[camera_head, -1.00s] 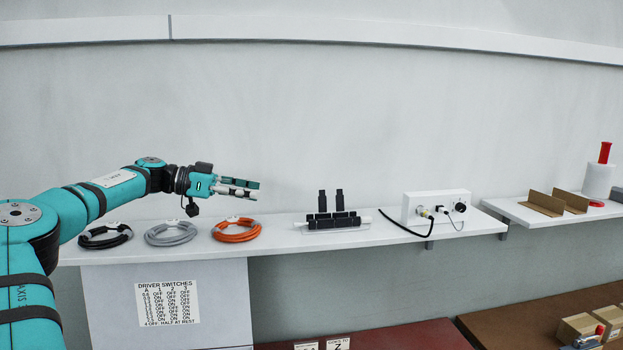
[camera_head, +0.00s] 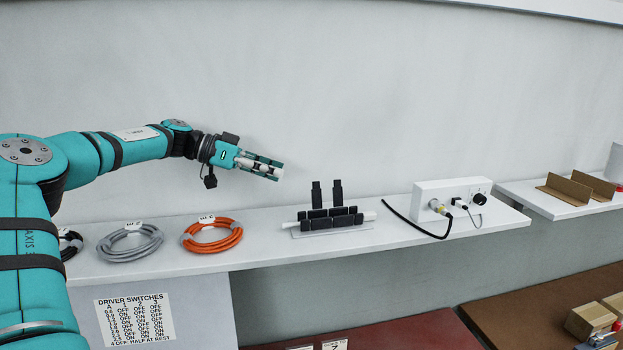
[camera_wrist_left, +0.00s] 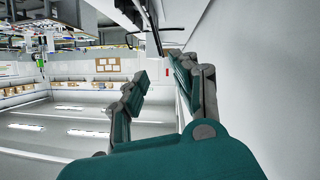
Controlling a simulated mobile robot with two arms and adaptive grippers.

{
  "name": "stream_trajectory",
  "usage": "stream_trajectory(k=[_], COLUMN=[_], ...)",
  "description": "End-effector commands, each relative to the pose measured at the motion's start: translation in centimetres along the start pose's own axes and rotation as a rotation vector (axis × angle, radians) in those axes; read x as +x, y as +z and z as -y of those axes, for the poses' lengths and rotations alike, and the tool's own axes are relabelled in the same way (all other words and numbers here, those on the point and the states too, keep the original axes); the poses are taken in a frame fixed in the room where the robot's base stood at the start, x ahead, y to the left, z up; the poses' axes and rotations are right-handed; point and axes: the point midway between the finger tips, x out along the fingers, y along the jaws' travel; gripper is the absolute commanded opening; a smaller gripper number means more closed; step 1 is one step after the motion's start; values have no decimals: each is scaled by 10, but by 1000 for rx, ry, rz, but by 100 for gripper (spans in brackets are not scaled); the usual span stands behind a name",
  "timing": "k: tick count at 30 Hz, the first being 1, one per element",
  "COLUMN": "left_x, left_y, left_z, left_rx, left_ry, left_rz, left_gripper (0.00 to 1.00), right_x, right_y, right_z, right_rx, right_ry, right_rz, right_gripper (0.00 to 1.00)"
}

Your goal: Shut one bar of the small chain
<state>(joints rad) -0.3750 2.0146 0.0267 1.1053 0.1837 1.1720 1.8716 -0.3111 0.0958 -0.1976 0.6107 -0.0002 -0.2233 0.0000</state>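The small chain (camera_head: 333,220) is a row of black links on a white base, standing on the wall shelf. Two black bars, the left one (camera_head: 316,194) and the right one (camera_head: 338,193), stand upright from it; the other bars lie flat along the row. My left gripper (camera_head: 274,168) is in the air to the left of the chain and higher in the picture, apart from it. Its two fingers are parted with nothing between them, as the left wrist view also shows (camera_wrist_left: 158,68). I cannot make out the chain in the wrist view. My right gripper is not in view.
The white shelf (camera_head: 270,250) carries orange (camera_head: 212,236) and grey (camera_head: 130,243) cable coils left of the chain. A white box (camera_head: 450,196) with plugs and a black cable (camera_head: 415,228) stands to its right. The wall is close behind.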

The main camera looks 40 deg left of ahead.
Motion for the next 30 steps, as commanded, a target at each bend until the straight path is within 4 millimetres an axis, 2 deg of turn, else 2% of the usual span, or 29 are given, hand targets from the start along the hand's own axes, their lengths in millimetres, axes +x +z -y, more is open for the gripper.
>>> stream_trajectory(k=[7, 13, 18, 26, 27, 30], left_x=[54, 84, 95, 97, 97, 97], left_y=[0, 0, 0, 0, 0, 0], left_z=[-1, 0, 0, 0, 0, 0], left_rx=[-2, -1, 0, 0, 0, 0], left_ry=[2, 0, -1, -1, -1, -1], left_rz=[6, 3, 1, -1, -1, -1], left_gripper=[28, 28, 28, 28, 27, 14], right_x=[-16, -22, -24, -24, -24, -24], right_y=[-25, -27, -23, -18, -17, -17], right_z=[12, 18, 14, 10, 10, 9], right_rx=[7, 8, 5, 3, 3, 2], right_ry=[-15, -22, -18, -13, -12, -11], right_rz=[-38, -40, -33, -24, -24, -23], right_gripper=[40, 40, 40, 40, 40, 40])
